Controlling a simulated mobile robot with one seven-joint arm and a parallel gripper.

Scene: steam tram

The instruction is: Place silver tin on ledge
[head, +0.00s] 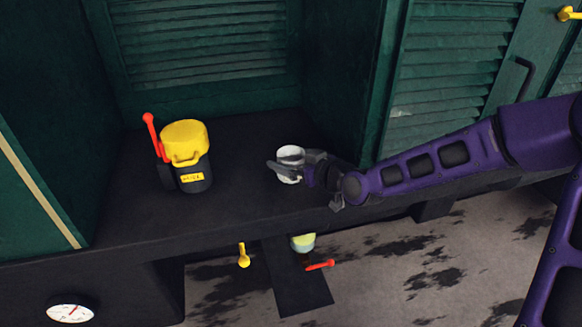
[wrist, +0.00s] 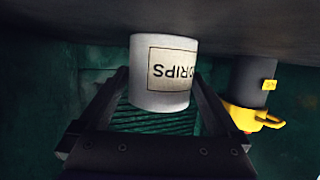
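The silver tin (head: 290,159) is a small pale cylinder, upright at the dark ledge (head: 235,200), right of its middle. In the wrist view the silver tin (wrist: 164,75) appears upside down, with a cream label reading DRIPS. My gripper (head: 288,171) reaches in from the right, with its fingers on either side of the tin. In the wrist view my gripper (wrist: 161,78) has both fingertips up against the tin's sides, shut on it. The tin's base is at the ledge surface; I cannot tell whether it bears on it.
A black can with a yellow top (head: 186,140) and a red lever stands on the ledge to the left. Green louvred panels (head: 205,45) rise behind. Below the front edge are a yellow knob (head: 244,258), a red handle (head: 320,265) and a dial (head: 70,312). The ledge between can and tin is clear.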

